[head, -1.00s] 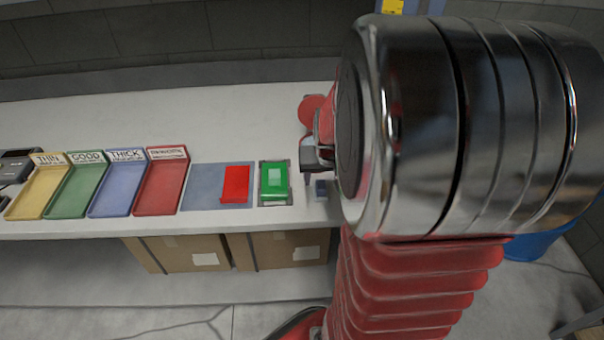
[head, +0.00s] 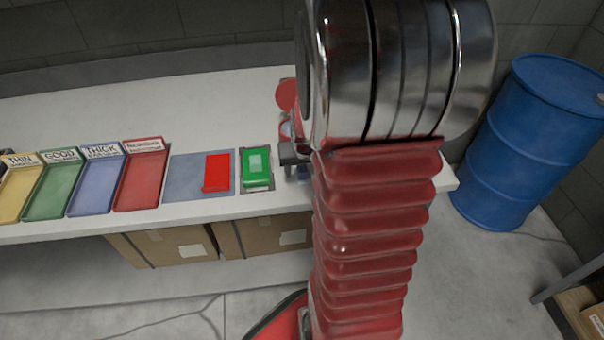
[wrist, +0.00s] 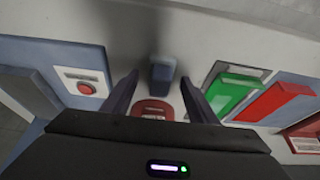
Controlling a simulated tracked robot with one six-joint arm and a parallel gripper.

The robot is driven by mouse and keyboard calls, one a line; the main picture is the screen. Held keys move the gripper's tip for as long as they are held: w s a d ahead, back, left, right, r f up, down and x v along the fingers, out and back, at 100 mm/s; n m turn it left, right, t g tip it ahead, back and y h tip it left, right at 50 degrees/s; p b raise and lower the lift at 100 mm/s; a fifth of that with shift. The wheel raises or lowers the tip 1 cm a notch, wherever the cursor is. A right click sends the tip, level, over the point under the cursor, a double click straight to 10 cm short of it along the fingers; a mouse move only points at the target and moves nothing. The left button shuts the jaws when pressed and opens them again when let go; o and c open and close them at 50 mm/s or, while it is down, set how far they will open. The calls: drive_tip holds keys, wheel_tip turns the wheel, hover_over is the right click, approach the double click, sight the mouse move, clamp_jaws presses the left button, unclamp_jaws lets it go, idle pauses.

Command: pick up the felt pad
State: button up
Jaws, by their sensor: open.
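A small blue-grey block (wrist: 162,70), which appears to be the felt pad, sits on the pale bench in the wrist view. My gripper (wrist: 160,82) is open, with one dark finger on each side of the block and gaps showing between. I cannot tell how far the fingertips are above the bench. In the head view my gripper (head: 290,160) is mostly hidden behind my arm, just right of the green block, and the pad is not clearly visible there.
A green block (head: 256,178) on a grey plate and a red block (head: 217,172) on a blue-grey mat (head: 186,180) lie left of my gripper. Labelled trays stand further left. The wrist view shows a red-button box (wrist: 77,82) and a red round object (wrist: 153,110).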

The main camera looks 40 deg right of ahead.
sight(302, 167)
drive_tip(key=shift+f, duration=0.1)
idle(0.5)
drive_tip(key=c, duration=1.2)
drive_tip(key=shift+c, duration=0.2)
wheel_tip(302, 167, up, 10)
drive_tip(key=shift+r, duration=0.1)
drive_tip(key=o, duration=0.5)
drive_tip(key=shift+c, duration=1.4)
